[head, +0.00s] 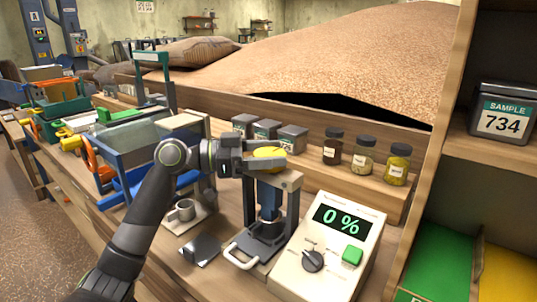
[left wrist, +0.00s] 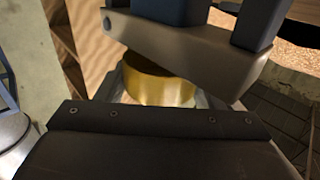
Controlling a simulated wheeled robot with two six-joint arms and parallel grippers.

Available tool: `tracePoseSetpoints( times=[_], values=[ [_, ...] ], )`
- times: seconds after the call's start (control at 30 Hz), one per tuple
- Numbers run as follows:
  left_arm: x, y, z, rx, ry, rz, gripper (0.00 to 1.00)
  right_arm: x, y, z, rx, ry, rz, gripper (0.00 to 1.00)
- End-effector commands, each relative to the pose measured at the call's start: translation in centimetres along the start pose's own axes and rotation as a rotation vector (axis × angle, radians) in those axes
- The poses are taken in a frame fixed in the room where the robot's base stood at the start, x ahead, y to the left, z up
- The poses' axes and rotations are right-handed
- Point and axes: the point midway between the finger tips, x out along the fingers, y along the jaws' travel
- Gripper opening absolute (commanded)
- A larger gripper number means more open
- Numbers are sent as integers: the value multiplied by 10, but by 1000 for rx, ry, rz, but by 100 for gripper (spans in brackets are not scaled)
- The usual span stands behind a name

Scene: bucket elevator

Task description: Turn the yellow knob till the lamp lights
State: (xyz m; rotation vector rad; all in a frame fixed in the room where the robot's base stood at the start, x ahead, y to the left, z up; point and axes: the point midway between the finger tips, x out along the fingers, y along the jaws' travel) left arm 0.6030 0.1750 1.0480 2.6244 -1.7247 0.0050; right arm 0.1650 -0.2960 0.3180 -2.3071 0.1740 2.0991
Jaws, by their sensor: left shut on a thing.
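The yellow knob (head: 269,153) sits on top of a small press-like stand (head: 291,181) in the middle of the bench. My left gripper (head: 277,156) comes in from the left and is shut around the knob. In the left wrist view the knob (left wrist: 158,84) shows as a yellow cylinder between my fingers, partly hidden by them. A white meter box (head: 334,249) to the right of the stand shows "0 %" in green, with a green button and a dark dial. I cannot make out a lit lamp. My right gripper is not in view.
Three jars (head: 364,155) and several grey tins (head: 266,129) stand on the ledge behind the stand. A wooden shelf post (head: 436,130) rises at the right.

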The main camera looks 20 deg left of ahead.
Motion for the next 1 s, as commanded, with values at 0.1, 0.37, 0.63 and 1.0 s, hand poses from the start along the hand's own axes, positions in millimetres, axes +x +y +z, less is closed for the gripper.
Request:
tracePoseSetpoints(
  times=[0.1, 0.37, 0.63, 1.0],
  values=[
    [0, 1, 4, -5, -7, 4, 38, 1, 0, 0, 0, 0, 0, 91],
    [0, 1, 3, -4, -5, 3, 81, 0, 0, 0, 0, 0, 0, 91],
    [0, 0, 2, -1, -3, 1, 83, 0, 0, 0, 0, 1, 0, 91],
    [-37, -1, 4, 0, -7, -2, 83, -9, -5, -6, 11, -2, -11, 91]
  ],
)
